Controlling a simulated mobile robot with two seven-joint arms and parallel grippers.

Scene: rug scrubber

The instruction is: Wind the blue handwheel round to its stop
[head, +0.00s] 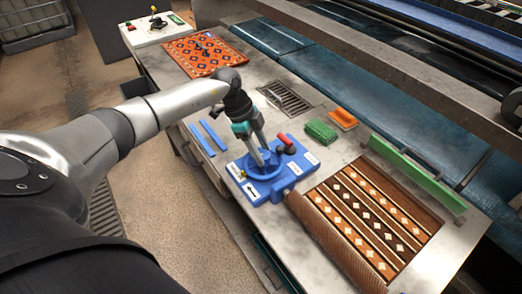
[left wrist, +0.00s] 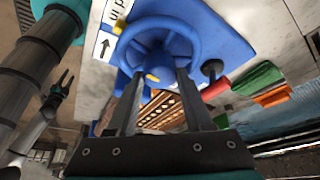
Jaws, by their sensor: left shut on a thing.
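The blue handwheel (head: 251,173) sits on a blue base plate (head: 275,190) at the table's near edge. My left gripper (head: 262,158) reaches down from above and is shut on part of the wheel; the exact contact is hard to see. In the left wrist view the wheel (left wrist: 197,38) shows its ring and hub beyond my fingers (left wrist: 157,100). A yellow mark (left wrist: 152,77) shows near the hub. White labels, one with a black arrow (left wrist: 104,45), lie on the plate. My right gripper is not clearly seen in the head view.
A partly rolled patterned rug (head: 375,215) lies right of the plate, with a green bar (head: 418,173) along it. A green brush (head: 320,132) and an orange brush (head: 343,119) lie behind. Blue strips (head: 212,136) lie left. A red-orange rug (head: 200,54) is farther back.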

